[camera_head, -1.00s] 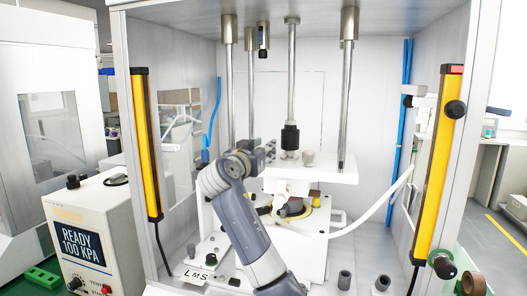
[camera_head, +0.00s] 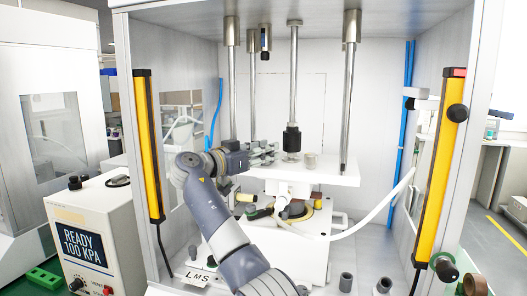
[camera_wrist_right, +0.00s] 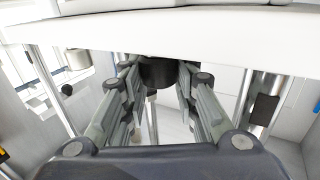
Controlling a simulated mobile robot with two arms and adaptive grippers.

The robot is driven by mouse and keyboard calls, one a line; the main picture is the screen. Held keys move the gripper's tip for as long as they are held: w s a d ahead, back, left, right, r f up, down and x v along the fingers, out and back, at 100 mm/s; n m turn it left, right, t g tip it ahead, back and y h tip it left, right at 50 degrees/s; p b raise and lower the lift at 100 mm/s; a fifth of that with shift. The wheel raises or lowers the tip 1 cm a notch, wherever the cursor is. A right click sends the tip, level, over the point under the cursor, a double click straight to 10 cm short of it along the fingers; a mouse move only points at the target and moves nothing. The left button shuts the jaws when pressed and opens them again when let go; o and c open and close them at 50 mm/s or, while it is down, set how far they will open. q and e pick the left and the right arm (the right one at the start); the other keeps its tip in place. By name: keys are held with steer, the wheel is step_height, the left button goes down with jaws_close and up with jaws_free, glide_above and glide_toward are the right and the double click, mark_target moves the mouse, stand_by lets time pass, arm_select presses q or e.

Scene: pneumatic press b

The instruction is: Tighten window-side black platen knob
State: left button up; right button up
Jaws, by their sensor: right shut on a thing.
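The black knob (camera_head: 292,139) stands low on a vertical rod, just above the white platen (camera_head: 335,172). My right gripper (camera_head: 275,153) comes in from the left, low over the platen, with its fingertips at the knob. In the right wrist view, the dark round knob (camera_wrist_right: 158,70) sits between the two fingertips, close to the white platen edge (camera_wrist_right: 200,27). The fingers are shut on it, and their tips partly hide its sides. My left gripper is not in view.
Vertical rods (camera_head: 347,100) flank the area. A white hose (camera_head: 375,212) curves at the right. Yellow light bars (camera_head: 148,145) line the press opening. A control box (camera_head: 92,235) stands at the left.

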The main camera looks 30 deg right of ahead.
steer(key=shift+d, duration=0.15)
steer(key=o, duration=1.1)
steer(key=shift+d, duration=0.1)
steer(key=shift+c, duration=0.2)
steer(key=shift+d+f, duration=0.2)
steer(key=a, duration=0.4)
steer(key=s+a, duration=0.1)
steer(key=a, duration=0.3)
steer(key=s+a, duration=0.1)
steer(key=a, duration=0.3)
